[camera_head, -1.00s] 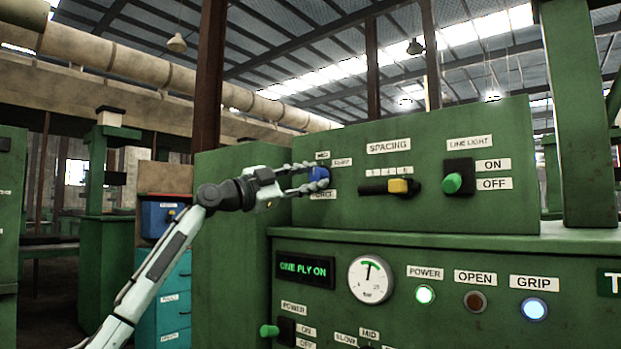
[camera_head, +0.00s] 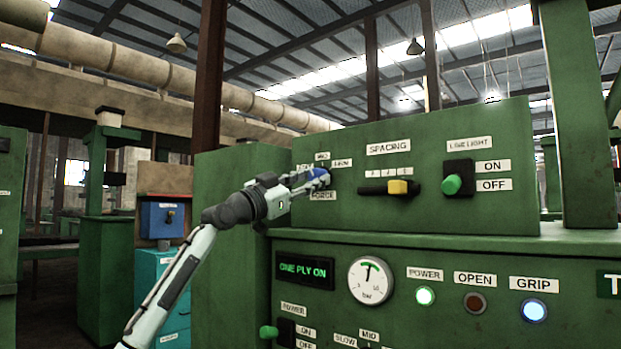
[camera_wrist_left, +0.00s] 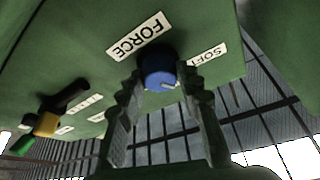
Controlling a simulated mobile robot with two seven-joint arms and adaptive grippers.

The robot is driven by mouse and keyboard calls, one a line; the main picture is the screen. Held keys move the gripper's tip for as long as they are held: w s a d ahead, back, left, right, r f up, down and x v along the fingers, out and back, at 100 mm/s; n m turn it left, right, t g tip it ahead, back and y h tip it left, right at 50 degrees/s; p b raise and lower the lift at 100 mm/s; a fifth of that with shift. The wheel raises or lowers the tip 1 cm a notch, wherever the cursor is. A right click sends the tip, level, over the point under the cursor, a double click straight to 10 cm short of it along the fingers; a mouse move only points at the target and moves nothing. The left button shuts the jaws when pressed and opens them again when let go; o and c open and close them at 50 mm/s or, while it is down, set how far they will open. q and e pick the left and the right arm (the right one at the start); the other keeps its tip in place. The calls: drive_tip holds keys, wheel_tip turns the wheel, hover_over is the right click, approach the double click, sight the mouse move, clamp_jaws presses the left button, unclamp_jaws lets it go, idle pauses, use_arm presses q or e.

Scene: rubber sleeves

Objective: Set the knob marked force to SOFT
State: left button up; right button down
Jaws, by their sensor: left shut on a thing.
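The force knob (camera_head: 318,174) is a round blue knob on the upper green panel, above the FORCE label (camera_head: 323,195). MID (camera_head: 322,156) and FIRM (camera_head: 342,163) labels show around it. My left gripper (camera_head: 316,179) is shut on the knob and partly covers it. In the left wrist view the knob (camera_wrist_left: 158,68) sits between the fingertips of my left gripper (camera_wrist_left: 160,78), with a pale mark low on its face. The SOFT label (camera_wrist_left: 203,55) is beside it there, and FORCE (camera_wrist_left: 138,37) is above it. My right gripper is out of view.
The spacing slider (camera_head: 397,187) and the line light switch (camera_head: 452,183) are right of the knob. Below are a ledge, a lit display (camera_head: 304,269), a gauge (camera_head: 371,280) and lamps.

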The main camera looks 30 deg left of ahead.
use_arm(q)
drive_tip(key=shift+d+r+n+y, duration=0.1)
drive_tip(key=shift+n+y, duration=0.5)
drive_tip(key=shift+n, duration=0.6)
drive_tip(key=shift+n+t+y+p, duration=0.6)
drive_tip(key=shift+n+y, duration=0.5)
drive_tip(key=shift+n, duration=0.9)
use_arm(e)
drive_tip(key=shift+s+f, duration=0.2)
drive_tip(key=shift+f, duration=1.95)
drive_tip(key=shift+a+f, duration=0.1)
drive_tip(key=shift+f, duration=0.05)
use_arm(q)
drive_tip(key=o, duration=1.2)
drive_tip(key=shift+c, duration=0.2)
drive_tip(key=v, duration=1.2)
